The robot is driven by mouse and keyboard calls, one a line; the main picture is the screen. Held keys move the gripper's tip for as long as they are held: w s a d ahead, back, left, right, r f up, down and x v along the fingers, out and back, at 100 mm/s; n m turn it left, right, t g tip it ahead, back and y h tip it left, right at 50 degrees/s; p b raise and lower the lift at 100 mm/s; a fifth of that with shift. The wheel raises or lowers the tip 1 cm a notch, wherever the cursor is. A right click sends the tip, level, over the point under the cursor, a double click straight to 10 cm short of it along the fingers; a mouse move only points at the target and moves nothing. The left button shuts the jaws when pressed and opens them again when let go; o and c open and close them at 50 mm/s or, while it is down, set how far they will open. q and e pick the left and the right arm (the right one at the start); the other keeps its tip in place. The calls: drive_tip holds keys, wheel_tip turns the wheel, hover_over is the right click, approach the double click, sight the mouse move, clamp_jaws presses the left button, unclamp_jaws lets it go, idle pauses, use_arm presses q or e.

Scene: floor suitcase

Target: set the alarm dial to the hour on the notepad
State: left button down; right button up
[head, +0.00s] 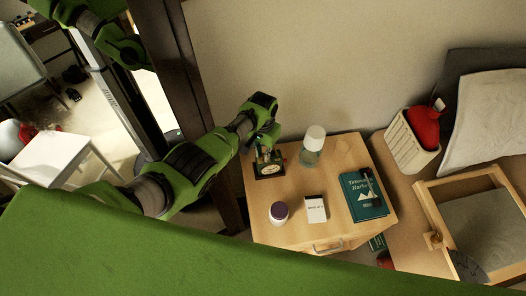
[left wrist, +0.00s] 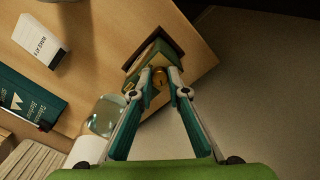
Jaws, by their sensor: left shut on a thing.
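The alarm clock (head: 268,170) is a small dark green box with a pale round face, standing at the back left of the wooden nightstand. In the left wrist view the clock (left wrist: 150,52) shows from behind, with a brass dial (left wrist: 160,77) between my fingertips. My left gripper (head: 264,150) reaches over the clock from behind; in the wrist view the gripper (left wrist: 160,76) is shut on the dial. The white notepad (head: 316,209) lies near the front middle of the nightstand. It also shows in the wrist view (left wrist: 40,38); its hour is too small to read surely. My right gripper is out of view.
A basket with a red bottle (head: 424,127) and a wooden-framed tray (head: 470,195) are right.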

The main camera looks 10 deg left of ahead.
sight(263, 156)
use_arm(q)
drive_tip(key=n, duration=0.5)
drive_tip(key=shift+n+p, duration=0.35)
drive_tip(key=shift+n, duration=0.05)
idle(0.4)
drive_tip(key=c, duration=2)
unclamp_jaws()
drive_tip(key=shift+o, duration=0.2)
drive_tip(key=shift+r, duration=0.1)
wheel_tip(263, 156, up, 12)
